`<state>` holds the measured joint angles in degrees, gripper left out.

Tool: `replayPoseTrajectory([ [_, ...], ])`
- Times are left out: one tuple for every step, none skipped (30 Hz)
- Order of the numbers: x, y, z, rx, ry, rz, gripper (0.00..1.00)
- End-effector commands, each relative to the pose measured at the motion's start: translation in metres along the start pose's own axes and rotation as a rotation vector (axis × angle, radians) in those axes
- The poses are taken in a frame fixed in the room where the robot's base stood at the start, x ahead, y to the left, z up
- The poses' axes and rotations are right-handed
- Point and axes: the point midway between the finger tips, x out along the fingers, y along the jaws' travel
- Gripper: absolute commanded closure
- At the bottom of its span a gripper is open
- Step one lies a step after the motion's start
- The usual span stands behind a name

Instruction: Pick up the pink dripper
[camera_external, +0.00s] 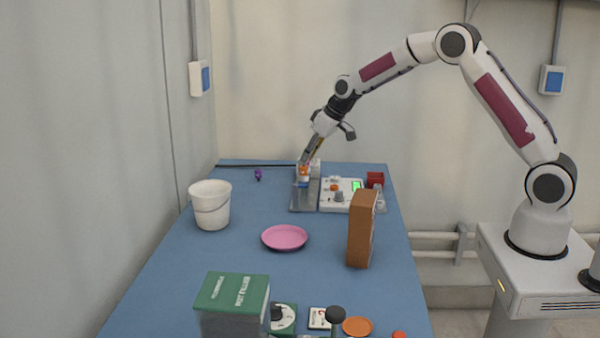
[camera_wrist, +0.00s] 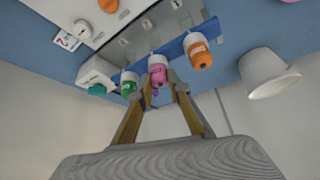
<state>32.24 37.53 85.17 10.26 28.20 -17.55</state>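The pink dripper (camera_wrist: 158,72) has a white body and stands in a row with other drippers in the wrist view. My gripper (camera_wrist: 159,88) points at it, with one finger on each side of its pink end. The fingers look apart, with a small gap to the dripper. In the external view my gripper (camera_external: 305,163) reaches down over the drippers at the far end of the table. There the pink dripper cannot be made out behind the orange dripper (camera_external: 303,174).
A green dripper (camera_wrist: 130,84) and an orange dripper (camera_wrist: 200,56) flank the pink one closely. A white device (camera_external: 340,194) stands to the right of the metal rack (camera_external: 303,202). A white bucket (camera_external: 210,206), pink saucer (camera_external: 284,238) and brown box (camera_external: 361,230) stand nearer.

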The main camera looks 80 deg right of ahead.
Motion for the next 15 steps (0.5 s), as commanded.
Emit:
replayPoseTrajectory([
  [0.0000,0.0000,0.0001,0.000,0.000,0.000,0.93],
  [0.0000,0.0000,0.0001,0.000,0.000,0.000,0.93],
  [-0.0001,0.0000,0.0000,0.000,0.000,0.000,0.93],
  [-0.0001,0.0000,0.0000,0.000,0.000,0.000,0.93],
  [-0.0001,0.0000,0.0000,0.000,0.000,0.000,0.93],
  [-0.0001,0.0000,0.0000,0.000,0.000,0.000,0.93],
  [-0.0001,0.0000,0.0000,0.000,0.000,0.000,0.93],
  [-0.0001,0.0000,0.0000,0.000,0.000,0.000,0.93],
  [-0.0002,0.0000,-0.0001,0.000,0.000,0.000,0.93],
  [-0.0005,0.0000,-0.0003,0.000,0.000,0.000,0.93],
  [-0.0008,0.0000,-0.0006,0.000,0.000,0.000,0.93],
  [-0.0017,0.0000,-0.0012,0.000,0.001,0.000,0.93],
  [-0.0026,0.0000,-0.0018,0.000,0.001,0.000,0.93],
  [-0.0038,0.0000,-0.0026,0.000,0.002,0.000,0.93],
  [-0.0057,0.0000,-0.0038,0.000,0.002,0.000,0.93],
])
